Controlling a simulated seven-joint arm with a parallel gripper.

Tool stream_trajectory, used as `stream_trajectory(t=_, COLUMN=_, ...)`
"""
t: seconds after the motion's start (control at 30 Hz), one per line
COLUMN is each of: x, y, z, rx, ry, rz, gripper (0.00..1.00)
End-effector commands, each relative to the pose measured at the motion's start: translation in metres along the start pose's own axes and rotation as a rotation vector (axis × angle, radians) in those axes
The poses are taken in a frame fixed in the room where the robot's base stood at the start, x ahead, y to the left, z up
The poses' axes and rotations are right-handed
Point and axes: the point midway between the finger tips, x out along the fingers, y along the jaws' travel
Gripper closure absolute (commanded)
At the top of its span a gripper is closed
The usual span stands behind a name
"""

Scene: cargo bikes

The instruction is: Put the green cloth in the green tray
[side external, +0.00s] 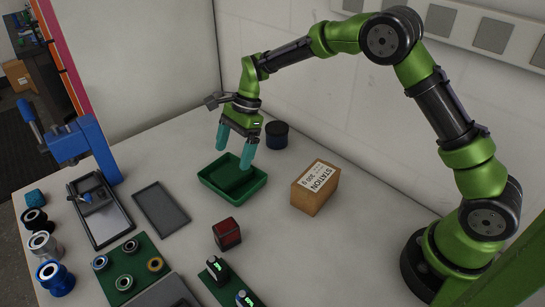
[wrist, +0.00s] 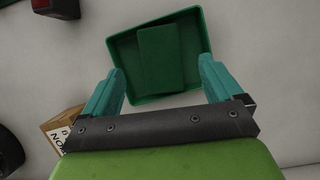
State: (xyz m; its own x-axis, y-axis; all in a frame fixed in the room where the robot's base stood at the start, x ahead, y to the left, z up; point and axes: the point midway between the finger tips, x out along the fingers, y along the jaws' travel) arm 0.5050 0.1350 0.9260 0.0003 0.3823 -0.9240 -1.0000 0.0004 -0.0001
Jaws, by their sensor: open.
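The green tray (side external: 250,196) stands on the white table below my gripper. In the wrist view the tray (wrist: 202,28) is ahead of the fingers. The green cloth (wrist: 160,55) is a flat, dark green rectangle lying inside the tray; in the side view it is a dark patch (side external: 233,176) on the tray floor. My gripper (side external: 234,152) is open above the tray, its teal fingers apart and pointing down. In the wrist view nothing is between the fingertips of my gripper (wrist: 163,75) except the tray and cloth beyond them.
A cardboard box (side external: 314,190) stands right of the tray, and a dark round container (side external: 277,134) behind it. A red and black block (side external: 227,233) is in front. A flat grey tray (side external: 160,209) and a blue press (side external: 85,145) are to the left.

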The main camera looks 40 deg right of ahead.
Motion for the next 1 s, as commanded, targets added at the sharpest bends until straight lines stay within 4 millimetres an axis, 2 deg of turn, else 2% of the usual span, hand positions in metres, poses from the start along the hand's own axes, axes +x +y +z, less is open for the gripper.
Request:
stream_trajectory(t=0.03, x=-0.013, y=-0.001, z=0.0, rx=0.0, ry=-0.001, rz=-0.004, gripper=0.07)
stream_trajectory(t=0.2, x=-0.043, y=-0.001, z=0.0, rx=0.0, ry=0.0, rz=-0.003, gripper=0.07)
stream_trajectory(t=0.4, x=-0.062, y=0.001, z=0.0, rx=-0.007, ry=0.001, rz=-0.005, gripper=0.07)
stream_trajectory(t=0.47, x=-0.071, y=0.004, z=0.001, rx=-0.03, ry=0.004, rz=-0.017, gripper=0.07)
stream_trajectory(t=0.57, x=-0.097, y=0.018, z=0.004, rx=-0.116, ry=0.017, rz=-0.059, gripper=0.07)
stream_trajectory(t=0.67, x=-0.131, y=0.045, z=0.006, rx=-0.262, ry=0.047, rz=-0.124, gripper=0.07)
stream_trajectory(t=0.8, x=-0.173, y=0.095, z=0.006, rx=-0.5, ry=0.118, rz=-0.219, gripper=0.07)
stream_trajectory(t=0.9, x=-0.193, y=0.133, z=0.003, rx=-0.669, ry=0.186, rz=-0.28, gripper=0.07)
stream_trajectory(t=1.0, x=-0.205, y=0.172, z=-0.002, rx=-0.835, ry=0.266, rz=-0.333, gripper=0.07)
